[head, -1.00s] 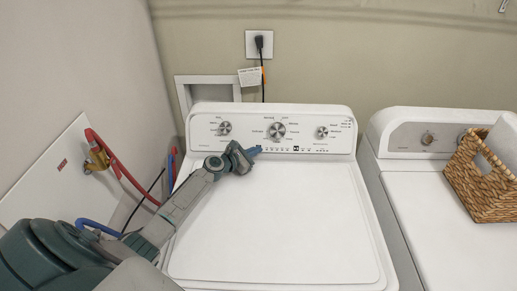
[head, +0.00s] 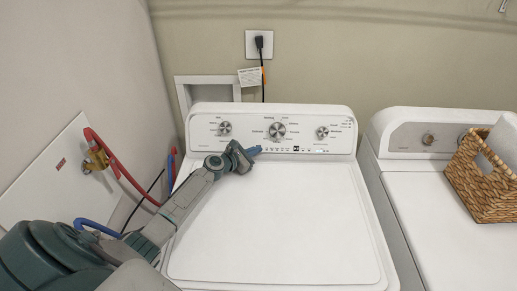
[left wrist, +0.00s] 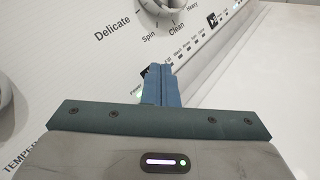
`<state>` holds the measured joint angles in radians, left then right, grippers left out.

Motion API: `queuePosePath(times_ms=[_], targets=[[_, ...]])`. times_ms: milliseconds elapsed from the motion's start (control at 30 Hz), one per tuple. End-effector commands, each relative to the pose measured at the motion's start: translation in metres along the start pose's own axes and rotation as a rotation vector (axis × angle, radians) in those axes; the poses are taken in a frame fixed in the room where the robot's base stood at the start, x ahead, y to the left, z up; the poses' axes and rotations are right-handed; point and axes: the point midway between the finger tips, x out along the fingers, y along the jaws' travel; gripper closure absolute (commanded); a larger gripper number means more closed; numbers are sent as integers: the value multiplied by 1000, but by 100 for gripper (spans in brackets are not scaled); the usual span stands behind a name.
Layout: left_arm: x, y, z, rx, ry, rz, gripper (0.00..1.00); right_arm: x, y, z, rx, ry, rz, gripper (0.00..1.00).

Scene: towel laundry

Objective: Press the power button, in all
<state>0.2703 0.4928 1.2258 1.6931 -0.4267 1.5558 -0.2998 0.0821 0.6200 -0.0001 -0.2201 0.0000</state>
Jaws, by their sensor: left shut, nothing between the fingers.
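The white washer's control panel (head: 305,132) stands at the back of its lid. My left gripper (head: 254,151) reaches in from the left, shut and empty, with its blue fingertips at the left end of the panel's lower row of small marks. In the left wrist view the closed fingers (left wrist: 160,80) are at a small dark square (left wrist: 145,72), partly hidden behind them. A green glow and a small label, apparently "Power", show beside the fingers. I cannot tell whether the tips touch the button. My right gripper is not in view.
Knobs (head: 277,130) stand out from the panel above the fingers. A second dark button (head: 297,149) lies further right. Another white machine with a wicker basket (head: 483,180) stands to the right. Red and blue hoses run at the left wall. The washer lid (head: 275,220) is clear.

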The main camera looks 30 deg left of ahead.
Motion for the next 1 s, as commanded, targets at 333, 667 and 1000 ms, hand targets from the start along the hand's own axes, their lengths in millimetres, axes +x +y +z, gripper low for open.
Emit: queuePosePath(times_ms=[333, 667, 1000], targets=[[-10, -7, 9, 0, 0, -1, 100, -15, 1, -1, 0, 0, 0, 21], [-11, -8, 8, 0, 0, 0, 100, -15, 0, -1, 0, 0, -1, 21], [-33, -22, 27, 0, 1, -1, 100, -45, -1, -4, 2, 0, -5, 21]])
